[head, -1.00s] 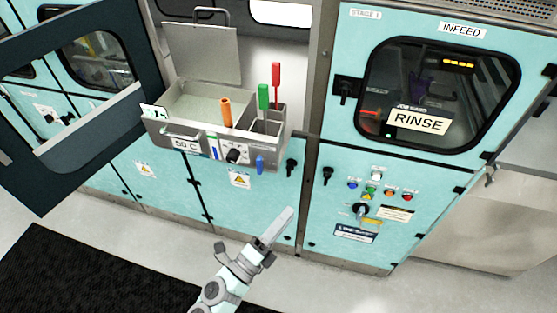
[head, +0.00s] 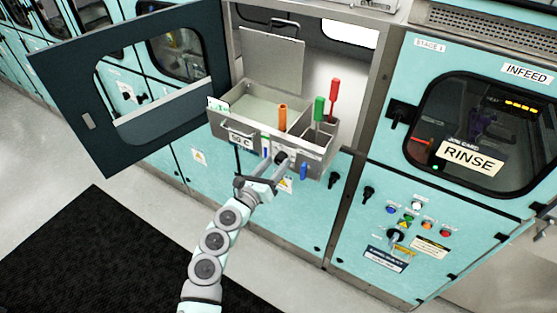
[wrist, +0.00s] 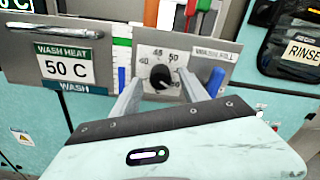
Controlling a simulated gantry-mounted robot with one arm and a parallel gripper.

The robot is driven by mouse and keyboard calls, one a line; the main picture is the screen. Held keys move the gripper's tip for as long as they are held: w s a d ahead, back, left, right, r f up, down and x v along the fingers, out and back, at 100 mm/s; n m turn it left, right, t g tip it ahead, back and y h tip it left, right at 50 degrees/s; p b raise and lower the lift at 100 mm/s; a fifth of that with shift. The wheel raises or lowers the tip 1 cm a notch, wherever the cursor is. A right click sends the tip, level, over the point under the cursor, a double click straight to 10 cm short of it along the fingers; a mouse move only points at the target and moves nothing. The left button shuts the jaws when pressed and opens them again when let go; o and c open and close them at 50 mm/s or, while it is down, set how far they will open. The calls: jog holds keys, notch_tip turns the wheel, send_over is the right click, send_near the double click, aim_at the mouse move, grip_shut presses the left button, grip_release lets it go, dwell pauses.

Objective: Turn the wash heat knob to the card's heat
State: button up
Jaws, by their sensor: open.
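The black wash heat knob (wrist: 160,77) sits on a pale dial plate with numbers including 40, 45 and 50, on the front of the grey tank (head: 225,128). Its pointer direction is too small to read surely. The card (wrist: 65,68) left of it reads "WASH HEAT 50 C WASH"; it also shows in the head view (head: 240,141). My gripper (head: 271,167) is open and empty, in front of the tank at the knob. In the wrist view its fingers stand left and right of the knob; I cannot tell whether they touch it.
Orange (head: 282,118), green (head: 319,108) and red (head: 334,90) handles stand up from the tank. A blue peg (head: 303,172) is right of the knob. An open dark door (head: 75,90) is at the left. The rinse cabinet (head: 420,170) is at the right. The floor in front is free.

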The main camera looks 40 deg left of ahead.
jog(key=shift+w+a, duration=0.1)
jog(key=shift+w, duration=0.8)
jog(key=shift+c, duration=0.4)
grip_shut()
